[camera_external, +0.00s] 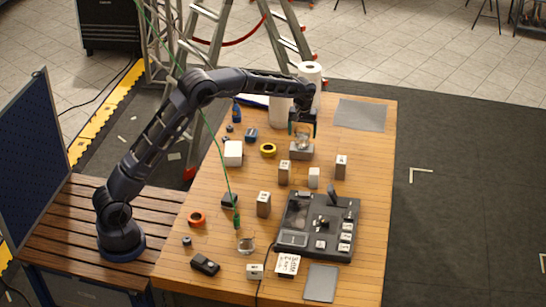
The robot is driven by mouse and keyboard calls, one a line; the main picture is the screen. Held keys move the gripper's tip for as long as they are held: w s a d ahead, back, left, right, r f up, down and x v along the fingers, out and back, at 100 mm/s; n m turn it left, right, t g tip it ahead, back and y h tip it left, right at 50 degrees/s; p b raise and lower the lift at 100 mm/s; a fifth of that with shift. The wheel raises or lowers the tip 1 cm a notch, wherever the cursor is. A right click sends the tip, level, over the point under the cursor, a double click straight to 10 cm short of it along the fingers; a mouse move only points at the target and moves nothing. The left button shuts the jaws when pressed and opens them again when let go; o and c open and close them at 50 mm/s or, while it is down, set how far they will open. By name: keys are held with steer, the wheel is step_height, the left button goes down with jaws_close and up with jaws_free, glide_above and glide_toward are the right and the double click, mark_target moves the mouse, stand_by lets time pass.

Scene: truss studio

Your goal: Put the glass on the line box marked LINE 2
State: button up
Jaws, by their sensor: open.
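A clear glass (303,142) stands upright on a grey box (301,153) at the far part of the wooden table. My gripper (302,130) is just above, pointing down, with its open fingers around the upper part of the glass. Whether the fingers touch it I cannot tell. Several small boxes with labels stand about, such as a grey-brown one (284,173), another (341,167) and one nearer the front (263,204). The labels are too small to read, so I cannot tell which is LINE 2. A second clear glass-like item (246,245) is near the front.
A dark console (318,238) covers the right front of the table. A paper roll (310,72) stands behind my gripper. Yellow tape (268,150), orange tape (196,218) and a white block (233,153) lie left.

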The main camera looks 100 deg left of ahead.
step_height(320, 180, up, 7)
steer(key=shift+r, duration=0.15)
steer(key=s+d+r+m+t, duration=0.1)
steer(key=s+d+r+m, duration=0.35)
steer(key=d, duration=0.75)
steer(key=s+d+r+m, duration=0.1)
steer(key=d+r, duration=0.6)
steer(key=d, duration=0.5)
steer(key=s+d+r+m+t, duration=0.1)
steer(key=s+d+r+m, duration=0.35)
steer(key=d, duration=0.75)
steer(key=s+d+r+m+t, duration=0.1)
steer(key=s+d+m, duration=0.2)
steer(key=s+d, duration=0.95)
steer(key=s+d+f+m+t, duration=0.1)
steer(key=s+d+f+m, duration=0.4)
steer(key=s+d, duration=0.7)
step_height(320, 180, down, 2)
steer(key=shift+s+f+t, duration=0.1)
steer(key=shift+s+t, duration=0.2)
steer(key=shift+s, duration=0.75)
